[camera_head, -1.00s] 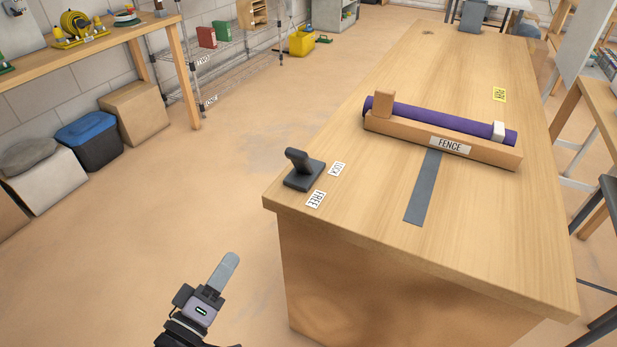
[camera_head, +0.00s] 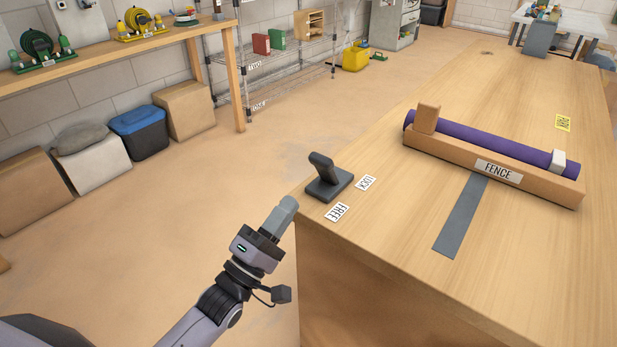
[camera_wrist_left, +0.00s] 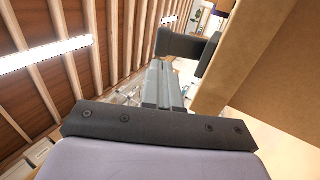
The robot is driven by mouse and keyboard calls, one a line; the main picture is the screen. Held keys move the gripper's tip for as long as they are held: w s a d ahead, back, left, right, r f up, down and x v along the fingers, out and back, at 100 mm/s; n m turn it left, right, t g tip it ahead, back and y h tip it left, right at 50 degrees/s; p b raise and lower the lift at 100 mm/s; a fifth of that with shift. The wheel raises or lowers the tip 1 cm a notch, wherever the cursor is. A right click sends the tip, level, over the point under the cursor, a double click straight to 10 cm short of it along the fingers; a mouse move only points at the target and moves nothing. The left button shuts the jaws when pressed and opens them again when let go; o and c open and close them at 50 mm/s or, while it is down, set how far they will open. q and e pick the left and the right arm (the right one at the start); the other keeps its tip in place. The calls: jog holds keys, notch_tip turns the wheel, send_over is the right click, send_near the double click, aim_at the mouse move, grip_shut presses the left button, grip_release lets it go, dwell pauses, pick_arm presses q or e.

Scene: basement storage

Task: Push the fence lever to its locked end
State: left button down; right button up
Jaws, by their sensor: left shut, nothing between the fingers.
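The dark grey fence lever (camera_head: 322,168) stands on its dark base at the near left corner of the wooden bench (camera_head: 400,215). Its handle leans toward the back left. The LOCK label (camera_head: 366,183) lies beside the base's far part and the FREE label (camera_head: 337,211) beside its near part. My left gripper (camera_head: 287,206) is shut and empty, just left of the bench corner, pointing up toward the lever with a gap between. In the left wrist view, the lever (camera_wrist_left: 182,46) shows beyond the shut fingers (camera_wrist_left: 163,80). My right gripper is out of view.
The wooden fence (camera_head: 470,160) with a purple roll (camera_head: 490,143) lies across the bench, right of the lever. A grey strip (camera_head: 462,215) runs from it. Boxes and a blue-lidded bin (camera_head: 140,133) line the left wall. The floor between is clear.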

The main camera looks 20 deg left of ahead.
aim_at(317, 165)
pick_arm(q)
jog(key=x, duration=0.6)
jog(key=shift+w+d+r, duration=0.25)
jog(key=shift+w+r, duration=0.05)
jog(key=shift+w, duration=0.35)
